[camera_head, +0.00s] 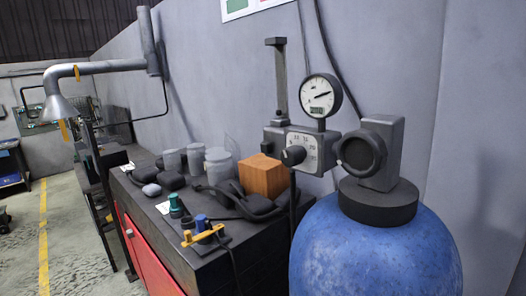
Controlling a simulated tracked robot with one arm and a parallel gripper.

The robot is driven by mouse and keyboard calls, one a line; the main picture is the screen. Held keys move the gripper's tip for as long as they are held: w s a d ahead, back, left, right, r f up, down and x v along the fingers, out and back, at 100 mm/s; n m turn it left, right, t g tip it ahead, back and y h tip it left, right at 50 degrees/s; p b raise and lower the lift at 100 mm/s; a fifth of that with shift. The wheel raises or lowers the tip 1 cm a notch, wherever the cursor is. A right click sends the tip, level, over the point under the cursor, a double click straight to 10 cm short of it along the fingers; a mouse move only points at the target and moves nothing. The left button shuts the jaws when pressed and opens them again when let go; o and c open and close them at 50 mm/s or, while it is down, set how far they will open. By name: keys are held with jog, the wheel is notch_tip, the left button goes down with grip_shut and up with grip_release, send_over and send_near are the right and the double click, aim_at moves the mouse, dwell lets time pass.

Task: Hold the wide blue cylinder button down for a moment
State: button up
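A small blue cylinder (202,222) stands upright on a dark block near the front edge of the dark bench top; it looks like the blue button. A yellow bar-shaped piece (203,236) lies just in front of it and hides its lower part. A dark green knob-like piece (176,206) stands to its left and a little behind. My gripper is not in view, so I cannot see its distance to the blue cylinder or whether it is open.
A large blue tank (375,255) with a dark cap stands close on the right. A wooden block (263,176), grey canisters (218,165) and a gauge (321,95) are behind the blue cylinder. Red cabinet fronts (150,262) are below the bench. Floor on the left is open.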

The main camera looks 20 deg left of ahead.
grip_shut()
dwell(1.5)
